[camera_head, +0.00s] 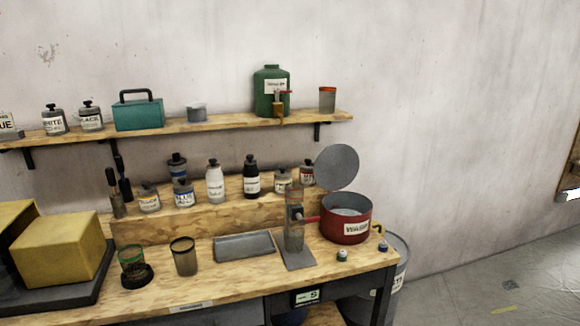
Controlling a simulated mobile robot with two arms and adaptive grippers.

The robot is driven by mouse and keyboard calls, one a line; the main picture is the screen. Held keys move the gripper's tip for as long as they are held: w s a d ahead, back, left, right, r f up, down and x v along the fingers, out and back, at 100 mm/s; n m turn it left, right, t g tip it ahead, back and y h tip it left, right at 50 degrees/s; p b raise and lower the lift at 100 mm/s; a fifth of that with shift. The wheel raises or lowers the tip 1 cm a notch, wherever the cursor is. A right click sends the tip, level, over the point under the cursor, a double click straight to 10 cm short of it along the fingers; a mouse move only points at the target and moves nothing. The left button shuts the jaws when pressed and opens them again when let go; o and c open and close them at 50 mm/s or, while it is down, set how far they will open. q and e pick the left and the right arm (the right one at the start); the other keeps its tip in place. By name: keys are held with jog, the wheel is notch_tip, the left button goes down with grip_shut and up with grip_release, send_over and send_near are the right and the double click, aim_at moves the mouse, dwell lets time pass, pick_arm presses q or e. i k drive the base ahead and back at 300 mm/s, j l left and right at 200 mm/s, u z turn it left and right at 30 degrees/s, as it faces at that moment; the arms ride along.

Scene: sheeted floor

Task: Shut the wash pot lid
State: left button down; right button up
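The wash pot (345,228) is a red round pot with a "WASH" label, standing at the right end of the wooden workbench. Its lid (337,167) is a grey disc, standing open and tilted up at the back of the pot. The pot's grey inside shows from above. A red handle sticks out on its left side and a small brass-coloured tap is at its right. Neither of my grippers is in view.
A clear cylinder on a metal stand (298,262) is close left of the pot. Two small caps lie in front of it. A grey tray (244,246) and cups stand further left. A shelf (210,123) with a green canister is above. Floor at right is open.

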aim_at(337, 166)
jog(key=i+l+u, duration=0.1)
jog(key=u, duration=0.4)
jog(key=l+u, duration=0.2)
jog(key=u, duration=0.3)
jog(key=i+l+u, duration=0.1)
jog(key=l+u, duration=0.35)
jog(key=l, duration=0.95)
jog(key=k+l+u, duration=0.1)
jog(key=l+u, duration=0.4)
jog(key=l, duration=0.95)
